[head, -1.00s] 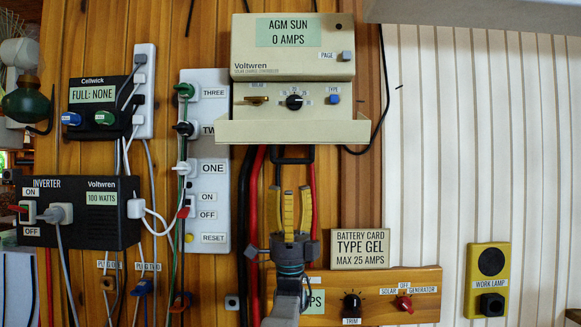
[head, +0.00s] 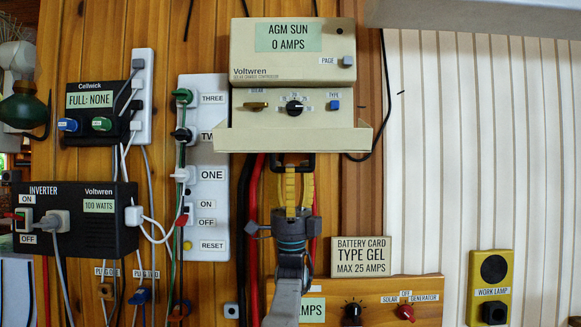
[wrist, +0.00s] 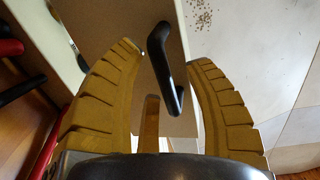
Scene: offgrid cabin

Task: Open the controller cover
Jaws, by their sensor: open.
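The beige solar charge controller (head: 290,50) is on the wooden wall. Its beige cover (head: 340,142) juts out below the dial and buttons like a shelf, so the controls show above it. A black bar handle (head: 277,163) shows just under the cover. My gripper (head: 293,175) is just below the cover, pointing up, with its yellow fingers at the handle. In the wrist view, my gripper (wrist: 167,60) is open and the handle (wrist: 166,65) stands between the spread fingers. I see no clear contact with either finger.
Red and black cables (head: 256,200) run down left of my gripper. A battery card (head: 361,256) and a wooden panel with knobs (head: 425,290) are at lower right.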

